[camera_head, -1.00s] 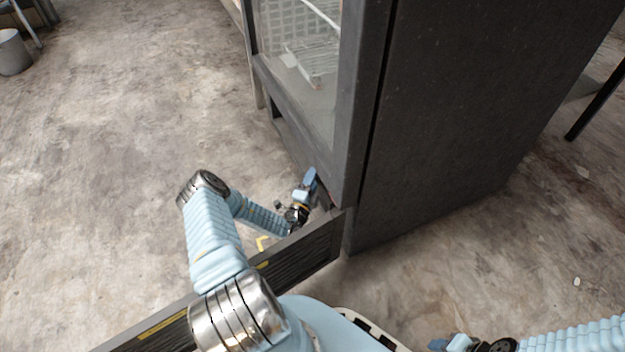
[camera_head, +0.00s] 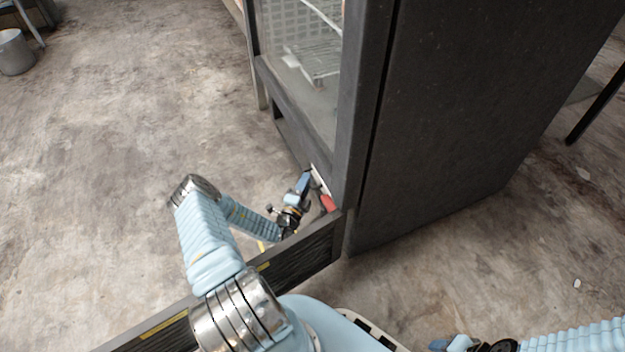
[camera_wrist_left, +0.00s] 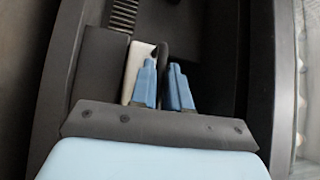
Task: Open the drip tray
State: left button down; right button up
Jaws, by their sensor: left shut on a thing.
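My left gripper (camera_head: 305,180) reaches past an opened dark panel to the low opening of the freezer (camera_head: 440,110). A pale strip (camera_head: 319,179) with a red part (camera_head: 327,203) shows beside it; this looks like the drip tray's edge. In the left wrist view the two blue fingers (camera_wrist_left: 164,85) are close together with a thin dark piece (camera_wrist_left: 161,50) between their tips, apparently part of the tray. A pale part (camera_wrist_left: 138,72) lies just left of them. Most of the tray is hidden. My right gripper (camera_head: 438,345) is partly visible at the bottom edge; its jaws are unclear.
The dark panel (camera_head: 310,248) extends from the freezer's lower front corner toward the lower left, in front of my left forearm. The glass door (camera_head: 305,75) above is shut. Open concrete floor lies to the left, with a white bin (camera_head: 14,52) far off.

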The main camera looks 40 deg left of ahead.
pick_arm(q)
jog(key=s+a, duration=0.6)
jog(key=s, duration=0.6)
jog(key=shift+s+a+p, duration=0.2)
jog(key=shift+s+p, duration=0.1)
jog(key=shift+p, duration=0.1)
jog(key=c, duration=1.2)
grip_release()
jog(key=shift+o, duration=0.2)
jog(key=v, duration=1.3)
jog(key=shift+s+p, duration=0.3)
jog(key=shift+p, duration=0.1)
jog(key=shift+d+f, duration=0.1)
jog(key=shift+f, duration=0.05)
